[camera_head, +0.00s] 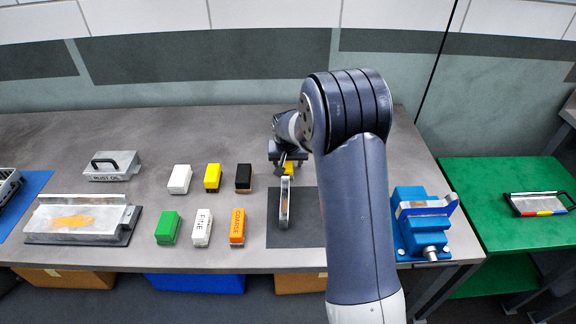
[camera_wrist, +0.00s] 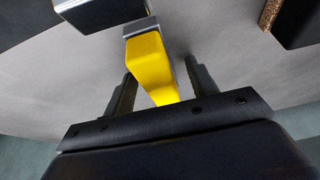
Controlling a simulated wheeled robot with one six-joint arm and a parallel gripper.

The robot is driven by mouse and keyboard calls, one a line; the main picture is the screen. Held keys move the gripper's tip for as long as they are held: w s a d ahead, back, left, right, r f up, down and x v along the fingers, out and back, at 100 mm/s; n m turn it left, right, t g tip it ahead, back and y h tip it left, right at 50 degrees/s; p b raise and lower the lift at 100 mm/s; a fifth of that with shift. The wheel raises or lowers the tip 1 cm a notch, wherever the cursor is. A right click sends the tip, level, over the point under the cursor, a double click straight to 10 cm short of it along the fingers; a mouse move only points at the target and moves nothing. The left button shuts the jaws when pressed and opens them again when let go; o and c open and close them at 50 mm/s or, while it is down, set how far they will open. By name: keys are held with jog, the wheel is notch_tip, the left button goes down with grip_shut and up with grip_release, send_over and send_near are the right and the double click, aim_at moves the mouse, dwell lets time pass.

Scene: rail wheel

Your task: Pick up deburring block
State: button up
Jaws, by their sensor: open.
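A yellow block (camera_wrist: 150,60) with a grey side lies between the two fingers of my gripper (camera_wrist: 161,70) in the wrist view. The fingers are open, with a visible gap on each side, and I see no grip on it. In the head view my gripper (camera_head: 288,158) is low over the back of the table, and the yellow block (camera_head: 289,168) shows partly beneath it. No label names the deburring block; this yellow block is the one at my gripper. Its far end is hidden behind the gripper body in the wrist view.
A black block (camera_head: 243,178) with a brown base stands just left of my gripper. Several other blocks stand further left, including a yellow one (camera_head: 212,178). A blue vise (camera_head: 420,225) is at right.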

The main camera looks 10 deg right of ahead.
jog(key=shift+c, duration=0.5)
grip_shut()
jog(key=shift+r+p, duration=0.35)
jog(key=shift+r, duration=0.25)
notch_tip(320, 180, up, 9)
jog(key=shift+r+b, duration=0.15)
jog(key=shift+b, duration=0.65)
